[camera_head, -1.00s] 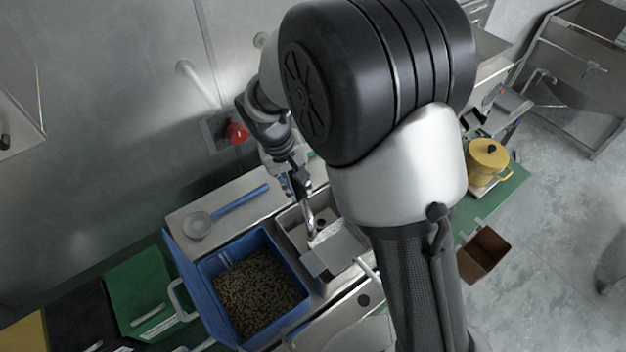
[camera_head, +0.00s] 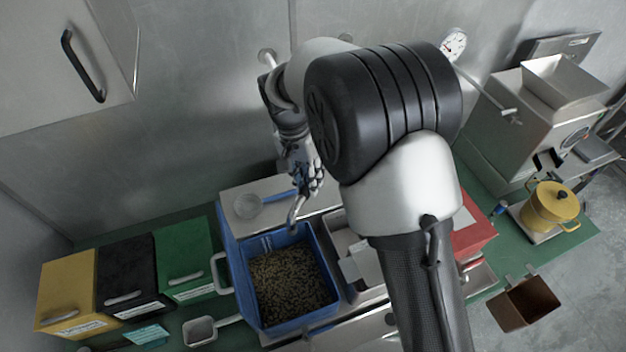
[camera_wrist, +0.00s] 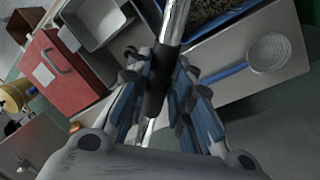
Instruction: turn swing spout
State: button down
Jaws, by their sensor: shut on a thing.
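The swing spout (camera_head: 296,212) is a chrome tube; its lower end hangs over the back part of the blue bin (camera_head: 240,287). In the wrist view the spout (camera_wrist: 176,18) runs up from between the fingers, with a dark sleeve where they meet it. My gripper (camera_head: 303,186) is shut on the spout; in the wrist view, its fingers (camera_wrist: 158,90) lie on both sides of the dark sleeve. The spout's mount is mostly hidden behind my arm in the head view.
The blue bin holds brown pellets or beans. A grey sink basin (camera_wrist: 92,22) is beside it, partly behind my arm in the head view. A strainer (camera_head: 248,206) lies behind the bin. A red box (camera_wrist: 62,75) and yellow pot (camera_head: 550,207) stand beyond the sink.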

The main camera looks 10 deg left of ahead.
jog(key=c, duration=1.4)
grip_release()
jog(key=shift+c, duration=0.2)
notch_tip(320, 180, up, 12)
jog(key=a, duration=0.2)
jog(key=shift+w+a, duration=0.15)
jog(key=shift+w, duration=0.15)
jog(key=shift+f, duration=0.15)
